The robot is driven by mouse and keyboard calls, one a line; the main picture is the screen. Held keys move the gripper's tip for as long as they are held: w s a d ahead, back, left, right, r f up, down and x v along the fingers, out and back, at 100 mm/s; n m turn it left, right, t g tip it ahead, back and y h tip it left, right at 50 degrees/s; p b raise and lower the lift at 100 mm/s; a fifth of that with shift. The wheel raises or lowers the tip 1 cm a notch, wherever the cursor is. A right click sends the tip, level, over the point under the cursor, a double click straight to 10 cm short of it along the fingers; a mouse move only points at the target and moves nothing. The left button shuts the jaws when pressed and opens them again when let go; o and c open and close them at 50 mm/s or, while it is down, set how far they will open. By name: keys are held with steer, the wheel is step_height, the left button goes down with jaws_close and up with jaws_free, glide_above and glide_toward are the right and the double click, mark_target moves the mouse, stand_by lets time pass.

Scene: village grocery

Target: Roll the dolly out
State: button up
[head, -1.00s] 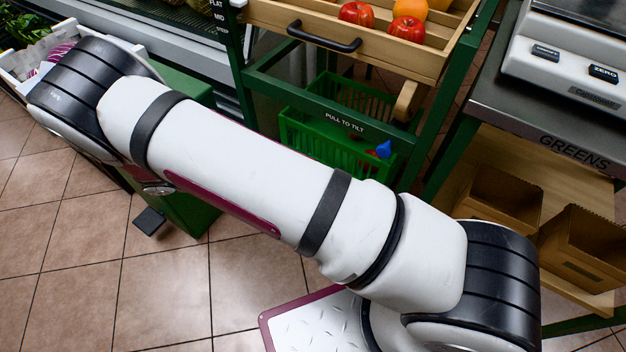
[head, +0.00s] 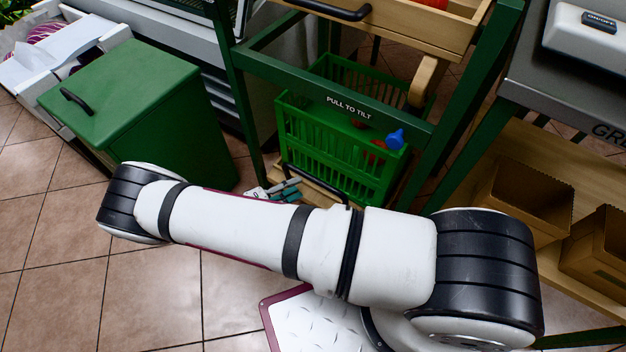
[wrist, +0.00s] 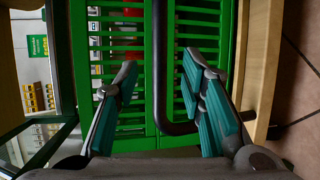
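The dolly (wrist: 260,75) is a low wooden board with a black bar handle (wrist: 160,100). In the head view, the dolly (head: 308,192) sits low under the green stand, and its handle (head: 318,181) faces me. A green slatted basket (head: 335,150) stands on it with a blue item and red items inside. My gripper (wrist: 159,62) is open, its teal fingers on either side of the handle, with visible gaps. In the head view my gripper (head: 284,191) is small and partly hidden behind my arm, just left of the handle.
The green stand (head: 275,58) has a wooden drawer above and a "PULL TO TILT" rail. A green lidded bin (head: 125,90) is at the left. A shelf with cardboard boxes (head: 515,195) is at the right. Tiled floor (head: 50,225) is open at the lower left.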

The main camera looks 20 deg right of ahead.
mark_target(313, 178)
steer(key=b+x, duration=0.1)
steer(key=x, duration=0.6)
steer(key=shift+d+f, duration=0.1)
steer(key=shift+d, duration=0.1)
jaws_close()
